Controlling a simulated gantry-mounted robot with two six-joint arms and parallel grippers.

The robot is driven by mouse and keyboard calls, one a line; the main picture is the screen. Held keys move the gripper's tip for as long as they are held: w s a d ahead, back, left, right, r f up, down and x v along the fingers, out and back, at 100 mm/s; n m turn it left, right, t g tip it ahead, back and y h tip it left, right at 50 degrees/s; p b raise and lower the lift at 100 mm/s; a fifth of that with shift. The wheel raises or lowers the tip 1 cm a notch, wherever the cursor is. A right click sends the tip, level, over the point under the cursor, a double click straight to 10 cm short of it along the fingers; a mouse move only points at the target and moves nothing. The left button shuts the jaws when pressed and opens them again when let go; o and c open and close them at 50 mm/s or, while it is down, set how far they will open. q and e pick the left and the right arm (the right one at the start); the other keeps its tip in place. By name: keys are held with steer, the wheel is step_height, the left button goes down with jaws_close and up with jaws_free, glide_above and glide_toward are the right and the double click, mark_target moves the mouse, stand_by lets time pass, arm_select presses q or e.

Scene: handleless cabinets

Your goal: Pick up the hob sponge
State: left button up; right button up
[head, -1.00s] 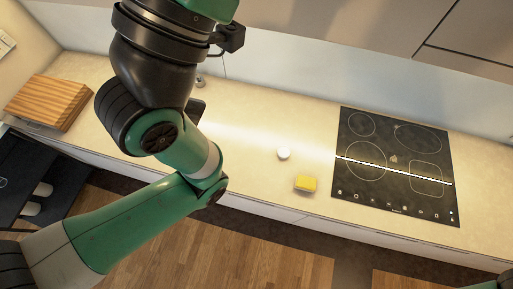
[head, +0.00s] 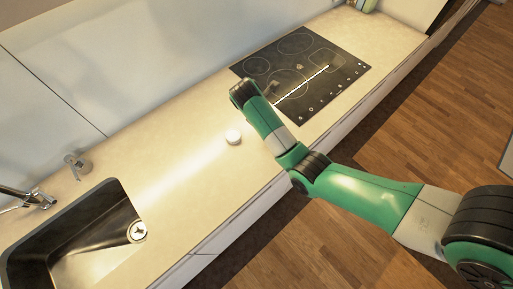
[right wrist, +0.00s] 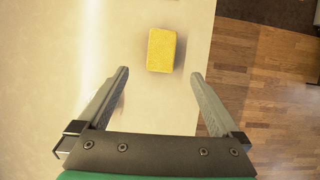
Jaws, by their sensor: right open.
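The yellow sponge (right wrist: 161,50) lies flat on the pale worktop in the right wrist view, near the worktop's right edge. My right gripper (right wrist: 160,74) is open and empty, its two fingers spread to either side of the sponge's line. The sponge is just beyond the fingertips in the picture and does not appear to be held. In the head view the sponge is hidden behind my right arm, which reaches over the worktop beside the black hob (head: 318,72). My left gripper is not in view.
A sink (head: 75,240) with a tap is at the lower left. The worktop's front edge drops to a wooden floor.

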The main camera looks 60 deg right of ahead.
steer(key=b+x, duration=0.1)
steer(key=x, duration=0.1)
steer(key=b+x, duration=0.1)
steer(key=x, duration=0.1)
steer(key=shift+s+d+f+b, duration=0.15)
steer(key=shift+s+d+b, duration=0.1)
steer(key=shift+d+b, duration=0.15)
steer(key=x, duration=0.2)
steer(key=shift+s+d+f, duration=0.15)
steer(key=shift+d+f, duration=0.05)
steer(key=shift+f, duration=0.05)
steer(key=shift+d+f, duration=0.2)
steer(key=shift+f, duration=0.15)
steer(key=b+x, duration=0.1)
steer(key=x, duration=0.1)
steer(key=a+x, duration=0.1)
steer(key=x, duration=0.1)
steer(key=shift+d+f+b, duration=0.1)
steer(key=shift+f+b, duration=0.25)
steer(key=shift+b, duration=0.05)
steer(key=shift+d+f, duration=0.25)
steer(key=shift+f, duration=0.15)
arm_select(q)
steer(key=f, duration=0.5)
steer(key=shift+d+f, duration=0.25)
arm_select(e)
steer(key=shift+c, duration=0.2)
